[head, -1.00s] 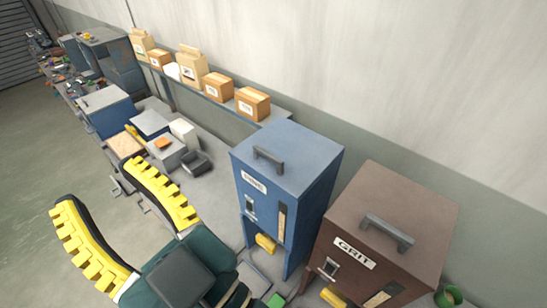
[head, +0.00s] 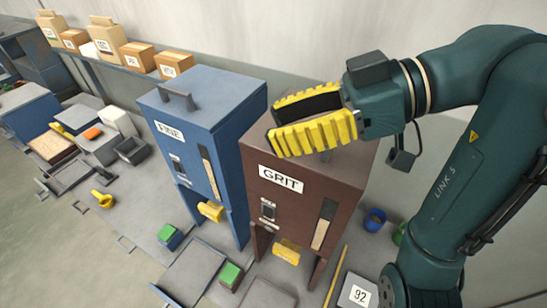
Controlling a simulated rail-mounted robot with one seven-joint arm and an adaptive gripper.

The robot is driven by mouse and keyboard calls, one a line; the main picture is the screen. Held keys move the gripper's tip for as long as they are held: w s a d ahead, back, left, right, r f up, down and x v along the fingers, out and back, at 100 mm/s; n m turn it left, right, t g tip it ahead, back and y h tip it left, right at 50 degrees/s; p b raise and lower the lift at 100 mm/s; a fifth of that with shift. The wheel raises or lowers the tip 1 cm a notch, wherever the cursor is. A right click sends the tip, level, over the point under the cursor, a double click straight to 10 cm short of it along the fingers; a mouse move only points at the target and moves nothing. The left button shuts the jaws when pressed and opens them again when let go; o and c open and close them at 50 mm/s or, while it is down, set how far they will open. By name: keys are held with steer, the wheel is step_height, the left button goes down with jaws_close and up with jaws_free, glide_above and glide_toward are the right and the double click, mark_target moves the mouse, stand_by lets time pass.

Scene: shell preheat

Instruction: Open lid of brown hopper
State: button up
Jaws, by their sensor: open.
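The brown hopper (head: 295,205) stands right of centre with a "GRIT" label on its front. Its lid (head: 255,140) is the flat top and looks closed. The lid's grey handle is mostly hidden behind my gripper; a small part may show just below the fingers. My gripper (head: 275,122), with yellow ribbed fingers, is over the lid, coming in from the right and pointing left. The fingers are apart and nothing shows between them. I cannot tell whether they touch the lid or handle.
A blue hopper (head: 200,130) labelled "FINE" stands close on the left, with a grey lid handle. Boxes and bags line a shelf (head: 130,72) along the wall. Green-topped blocks, trays (head: 195,275) and a blue cup (head: 374,220) lie around the hopper bases.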

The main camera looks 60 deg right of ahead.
steer(key=s+d+f+m+t+h+b, duration=0.1)
steer(key=s+d+m+h+b, duration=0.2)
steer(key=s, duration=0.4)
steer(key=s+d+f+m+h+b, duration=0.1)
steer(key=s+d+h, duration=0.2)
steer(key=s+d, duration=0.4)
steer(key=x, duration=0.5)
steer(key=p+x, duration=0.1)
steer(key=x, duration=0.4)
steer(key=a+x, duration=0.1)
steer(key=x, duration=0.4)
steer(key=shift+w+a+r, duration=0.1)
steer(key=shift+w+r, duration=0.1)
steer(key=shift+w, duration=0.25)
steer(key=shift+o, duration=0.2)
jaws_close()
